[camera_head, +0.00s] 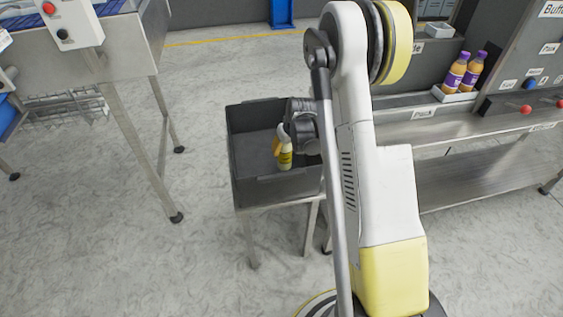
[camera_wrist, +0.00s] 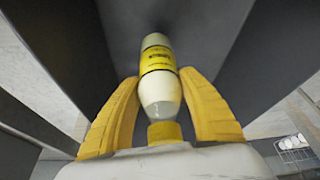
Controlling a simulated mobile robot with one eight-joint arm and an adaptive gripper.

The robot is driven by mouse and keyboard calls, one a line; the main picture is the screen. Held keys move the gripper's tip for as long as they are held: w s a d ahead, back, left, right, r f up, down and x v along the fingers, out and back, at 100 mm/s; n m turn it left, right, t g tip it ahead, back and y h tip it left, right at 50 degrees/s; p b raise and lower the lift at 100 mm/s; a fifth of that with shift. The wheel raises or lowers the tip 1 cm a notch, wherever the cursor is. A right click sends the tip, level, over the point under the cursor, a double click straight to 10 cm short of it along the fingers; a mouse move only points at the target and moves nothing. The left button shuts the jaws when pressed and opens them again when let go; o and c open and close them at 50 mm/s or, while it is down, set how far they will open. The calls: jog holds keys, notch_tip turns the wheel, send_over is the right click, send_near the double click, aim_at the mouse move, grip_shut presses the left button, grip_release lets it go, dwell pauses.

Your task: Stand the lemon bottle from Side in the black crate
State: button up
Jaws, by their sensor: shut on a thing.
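The lemon bottle (camera_head: 285,161) is pale with a yellow label and shows inside the black crate (camera_head: 282,187) in the head view. In the wrist view the bottle (camera_wrist: 157,60) points away from me, its yellow cap towards my palm and its base towards the dark crate floor. My gripper (camera_wrist: 161,84) is shut on the bottle, one yellow finger on each side. The bottle looks close to upright in the head view. I cannot tell whether its base touches the crate floor. My arm hides the crate's right part.
The crate stands on a small metal stand. Two purple-labelled orange bottles (camera_head: 463,74) stand in a white holder on the machine at right. A steel table (camera_head: 118,62) with a control box (camera_head: 72,22) is at left. No other bottle shows in the visible part of the crate.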

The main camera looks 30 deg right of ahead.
aim_at(284, 157)
notch_tip(284, 157, down, 5)
jog(key=shift+r+b, duration=0.1)
jog(key=shift+b, duration=0.8)
jog(key=shift+r, duration=0.1)
jog(key=o, duration=1.4)
jog(key=shift+c, duration=0.2)
